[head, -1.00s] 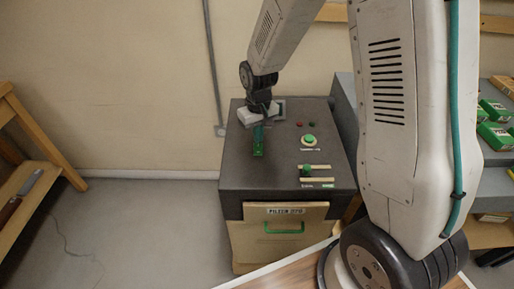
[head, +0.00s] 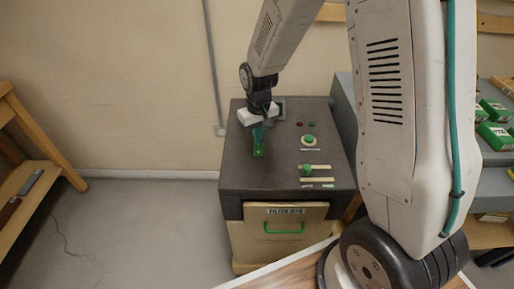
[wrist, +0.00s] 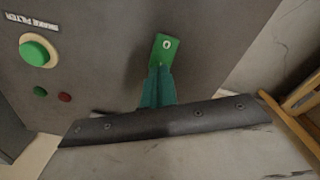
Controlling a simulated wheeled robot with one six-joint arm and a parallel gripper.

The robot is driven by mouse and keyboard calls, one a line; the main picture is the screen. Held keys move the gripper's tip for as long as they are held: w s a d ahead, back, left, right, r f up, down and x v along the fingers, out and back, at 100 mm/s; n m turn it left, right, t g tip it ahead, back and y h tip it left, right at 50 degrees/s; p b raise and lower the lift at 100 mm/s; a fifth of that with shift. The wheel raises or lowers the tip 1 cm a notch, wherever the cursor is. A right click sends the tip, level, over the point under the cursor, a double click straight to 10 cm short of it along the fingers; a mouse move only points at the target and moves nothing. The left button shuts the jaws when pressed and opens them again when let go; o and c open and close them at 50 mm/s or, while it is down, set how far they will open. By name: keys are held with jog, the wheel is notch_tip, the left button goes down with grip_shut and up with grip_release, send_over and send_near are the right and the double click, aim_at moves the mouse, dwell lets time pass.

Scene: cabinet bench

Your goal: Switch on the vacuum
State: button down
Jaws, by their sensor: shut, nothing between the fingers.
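The machine is a dark grey box (head: 236,180) with controls on its top. A narrow green switch piece (head: 259,151) lies on the left of the top; in the wrist view this green piece (wrist: 165,48) carries a white ring-like mark. My gripper (head: 258,143) points down over it, its teal fingers together with nothing between them. In the wrist view the fingertips (wrist: 160,68) overlap the lower end of the green piece; whether they touch it I cannot tell. A round green button (head: 309,140) sits to the right, also in the wrist view (wrist: 36,52).
A slider with a green knob (head: 306,168) is near the front of the top. Small red (head: 299,124) and green lamps sit behind the button. A pale front panel (head: 250,243) has a green handle. Shelves with green boxes (head: 496,136) stand right, a wooden bench (head: 45,165) left.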

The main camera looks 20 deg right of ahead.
jog(key=shift+f, duration=0.75)
jog(key=shift+r, duration=3.5)
